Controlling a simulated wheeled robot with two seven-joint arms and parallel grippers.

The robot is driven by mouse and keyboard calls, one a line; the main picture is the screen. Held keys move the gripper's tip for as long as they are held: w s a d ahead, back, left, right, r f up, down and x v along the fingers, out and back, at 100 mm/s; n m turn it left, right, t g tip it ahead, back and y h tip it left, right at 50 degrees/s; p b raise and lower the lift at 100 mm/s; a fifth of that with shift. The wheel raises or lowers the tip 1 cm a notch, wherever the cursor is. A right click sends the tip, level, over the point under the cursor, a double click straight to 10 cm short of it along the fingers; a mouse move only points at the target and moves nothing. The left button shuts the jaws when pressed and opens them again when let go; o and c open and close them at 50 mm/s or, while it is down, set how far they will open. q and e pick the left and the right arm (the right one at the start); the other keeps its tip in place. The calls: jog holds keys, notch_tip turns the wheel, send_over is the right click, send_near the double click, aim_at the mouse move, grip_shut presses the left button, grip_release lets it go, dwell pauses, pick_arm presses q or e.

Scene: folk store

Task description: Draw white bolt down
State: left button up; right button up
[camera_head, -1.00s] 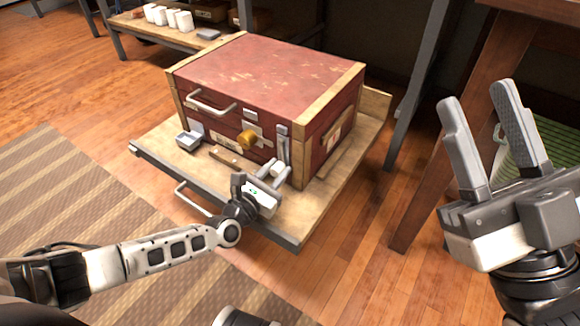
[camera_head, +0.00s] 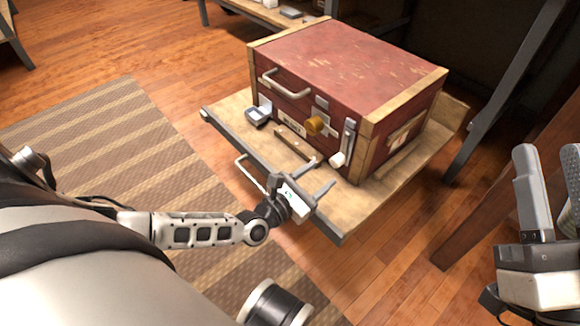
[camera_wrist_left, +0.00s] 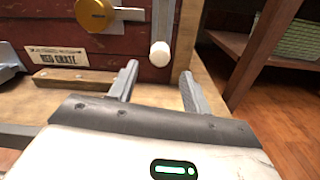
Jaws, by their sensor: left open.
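The white bolt (camera_head: 338,159) is a white knob at the low end of an upright metal strip (camera_head: 348,137) on the front right of a red wooden crate (camera_head: 335,62). The white knob also shows in the left wrist view (camera_wrist_left: 160,54), above and between the fingertips. My left gripper (camera_head: 315,180) is open and empty, in front of and below the bolt, apart from it. Its two fingers (camera_wrist_left: 158,72) point at the crate front. My right gripper (camera_head: 550,148) is open and empty at the right edge, far from the crate.
A brass knob (camera_head: 314,125) and a metal handle (camera_head: 287,88) are on the crate front. A table leg (camera_head: 470,215) stands at right.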

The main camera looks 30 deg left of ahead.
pick_arm(q)
jog(key=p+v, duration=0.1)
jog(key=v, duration=0.8)
jog(key=shift+s+p, duration=0.35)
jog(key=shift+p, duration=0.05)
pick_arm(e)
notch_tip(320, 180, down, 4)
jog(key=m+g+h, duration=0.1)
jog(key=m+h, duration=0.1)
jog(key=m, duration=0.1)
jog(key=shift+a+m+g+h, duration=0.1)
jog(key=shift+m+g+h, duration=0.2)
jog(key=shift+m+g, duration=0.1)
